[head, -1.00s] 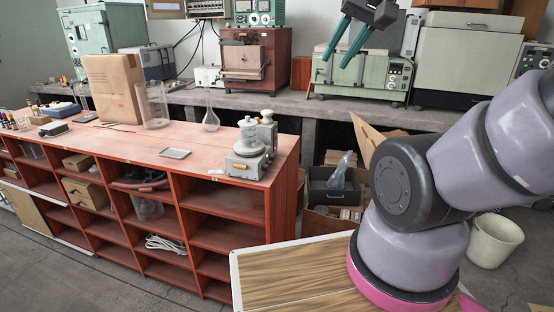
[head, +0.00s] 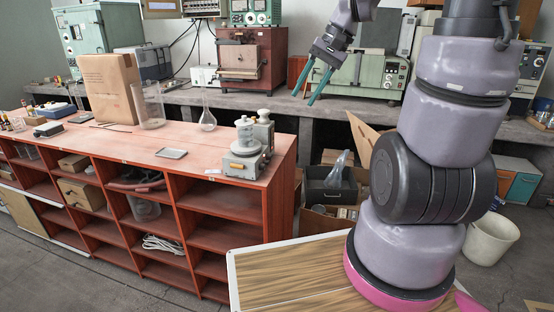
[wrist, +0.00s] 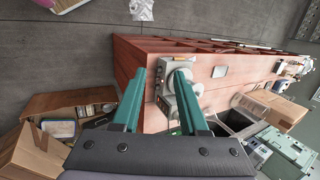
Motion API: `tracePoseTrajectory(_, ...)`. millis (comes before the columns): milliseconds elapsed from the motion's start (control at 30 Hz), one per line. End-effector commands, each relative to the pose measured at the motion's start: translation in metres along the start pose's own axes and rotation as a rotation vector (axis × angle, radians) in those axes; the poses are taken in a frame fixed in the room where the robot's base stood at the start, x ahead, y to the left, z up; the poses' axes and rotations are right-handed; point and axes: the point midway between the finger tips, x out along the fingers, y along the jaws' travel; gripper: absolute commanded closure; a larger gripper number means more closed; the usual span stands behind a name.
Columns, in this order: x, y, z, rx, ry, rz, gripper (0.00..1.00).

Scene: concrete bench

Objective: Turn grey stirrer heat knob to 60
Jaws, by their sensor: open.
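In the wrist view the stirrer (wrist: 166,76) shows beyond and between the two fingertips, partly covered by the right finger.
A grey bottle-like thing (head: 263,130) stands right behind the stirrer. A small grey tray (head: 171,153), a round flask (head: 207,120) and a cardboard box (head: 108,88) are further left on the bench. Open boxes lie on the floor right of the bench. Bare bench top lies left of the stirrer.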

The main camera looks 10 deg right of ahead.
Motion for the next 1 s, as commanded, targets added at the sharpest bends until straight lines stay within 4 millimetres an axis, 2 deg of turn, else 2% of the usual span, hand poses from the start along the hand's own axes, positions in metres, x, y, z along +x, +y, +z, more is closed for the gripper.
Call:
tracePoseTrajectory(33, 0.015, 0.004, -0.012, 0.04, -0.052, -0.02, 0.57)
tracePoseTrajectory(267, 0.073, 0.015, -0.057, 0.189, -0.247, -0.176, 0.57)
tracePoseTrajectory(500, 0.133, 0.036, -0.103, 0.367, -0.396, -0.404, 0.57)
tracePoseTrajectory(800, 0.207, 0.077, -0.158, 0.62, -0.483, -0.756, 0.57)
tracePoseTrajectory(1000, 0.245, 0.104, -0.184, 0.767, -0.477, -0.958, 0.57)
